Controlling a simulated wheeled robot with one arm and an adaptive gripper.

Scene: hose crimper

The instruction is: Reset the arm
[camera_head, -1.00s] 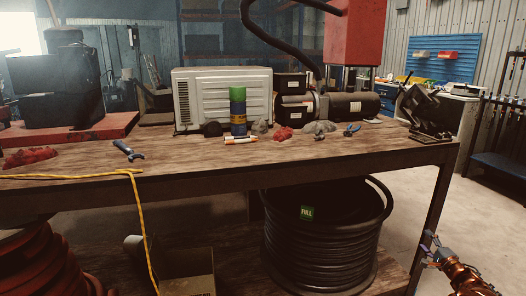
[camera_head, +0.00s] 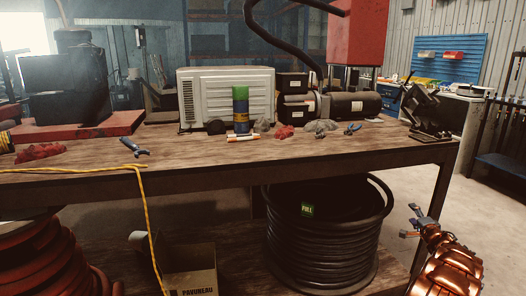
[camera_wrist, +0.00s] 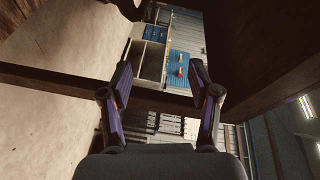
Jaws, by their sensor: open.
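My gripper (camera_head: 412,222) shows at the lower right of the head view, at the end of my copper-coloured arm. It is to the right of the workbench (camera_head: 330,152), near its right leg and below the top. In the wrist view my gripper (camera_wrist: 160,82) has its two dark purple fingers spread apart, with nothing between them. The wrist view is turned on its side, and a dark beam (camera_wrist: 60,80) of the bench runs across behind the fingers.
A black hose coil (camera_head: 325,245) lies on the lower shelf, left of my gripper. A cardboard box (camera_head: 190,272) and red hose (camera_head: 45,260) are further left. A wrench (camera_head: 132,146) and a green-blue can (camera_head: 240,108) are on the bench. Floor (camera_head: 480,215) right of the bench is clear.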

